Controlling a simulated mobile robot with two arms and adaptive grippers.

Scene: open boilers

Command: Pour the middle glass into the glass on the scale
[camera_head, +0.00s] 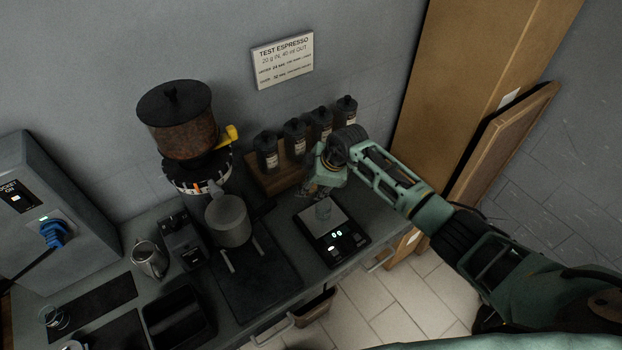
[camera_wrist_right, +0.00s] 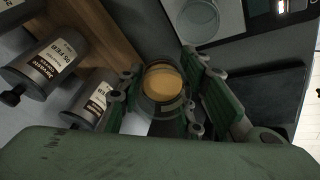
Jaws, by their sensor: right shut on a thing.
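The scale (camera_head: 345,245) is black with a light plate and a lit display that seems to read zeros. A clear glass (camera_head: 323,210) stands on its plate; it also shows at the top of the right wrist view (camera_wrist_right: 198,20) and looks empty. My right gripper (camera_head: 322,184) is above and just behind the scale. In the right wrist view its green fingers (camera_wrist_right: 165,95) are shut on a clear glass with amber-brown liquid (camera_wrist_right: 163,83). I cannot tell whether this held glass is tilted. My left gripper is not in view.
A wooden rack with several black canisters (camera_head: 293,138) stands behind the scale, close to my right gripper. A grinder (camera_head: 180,125) stands left, with a metal pitcher (camera_head: 150,260) near it. Another glass (camera_head: 55,317) is at the far left. Tall brown panels (camera_head: 470,80) stand right.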

